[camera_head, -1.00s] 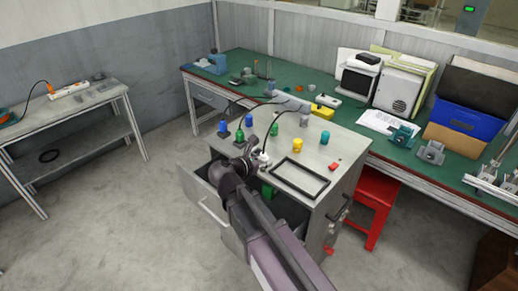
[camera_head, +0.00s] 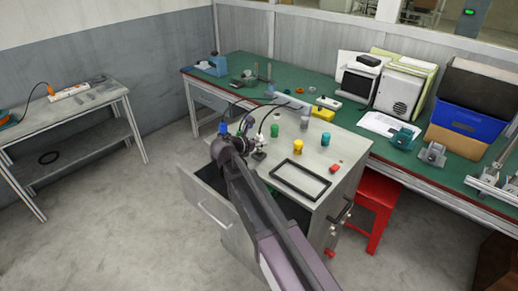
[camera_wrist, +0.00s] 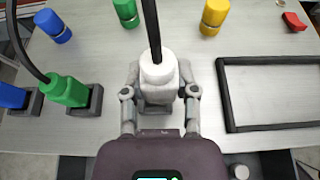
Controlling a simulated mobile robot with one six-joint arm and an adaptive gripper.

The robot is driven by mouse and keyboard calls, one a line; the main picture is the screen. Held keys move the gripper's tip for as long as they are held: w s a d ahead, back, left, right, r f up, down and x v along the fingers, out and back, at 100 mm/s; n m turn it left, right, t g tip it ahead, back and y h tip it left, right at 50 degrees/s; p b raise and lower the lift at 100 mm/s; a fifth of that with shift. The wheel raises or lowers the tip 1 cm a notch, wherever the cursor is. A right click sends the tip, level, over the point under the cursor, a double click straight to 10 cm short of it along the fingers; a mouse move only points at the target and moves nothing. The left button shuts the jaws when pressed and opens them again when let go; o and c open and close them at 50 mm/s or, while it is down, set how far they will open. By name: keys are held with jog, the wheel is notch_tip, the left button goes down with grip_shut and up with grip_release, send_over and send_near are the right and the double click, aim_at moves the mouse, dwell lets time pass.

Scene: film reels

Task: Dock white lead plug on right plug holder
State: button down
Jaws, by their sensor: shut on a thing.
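The white plug (camera_wrist: 157,70) with a black cable stands upright between the two fingers of my gripper (camera_wrist: 159,94), which is shut on it. In the head view the white plug (camera_head: 260,141) shows just right of my gripper (camera_head: 249,143). A dark square plug holder (camera_head: 259,156) shows just below the plug there, and its dark edge also shows beneath the plug in the wrist view. I cannot tell whether the plug is seated or just above it. The green plug (camera_wrist: 66,90) and blue plug (camera_wrist: 12,96) are on dark holders to the left.
A black rectangular frame (camera_head: 274,178) lies right of the white plug on the grey cabinet top. Green, yellow and blue cylinders stand farther back, such as the yellow one (camera_wrist: 213,16). A drawer (camera_head: 216,209) is open at the front. The cabinet top between them is clear.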

jog(key=shift+w+a, duration=0.15)
jog(key=shift+w, duration=0.45)
notch_tip(320, 180, down, 4)
jog(key=b, duration=0.3)
jog(key=shift+r+b, duration=0.15)
jog(key=shift+b, duration=0.2)
jog(key=shift+c, duration=2)
grip_release()
jog(key=shift+r, duration=0.15)
jog(key=p+v, duration=0.4)
jog(key=v, duration=0.8)
jog(key=shift+p, duration=0.35)
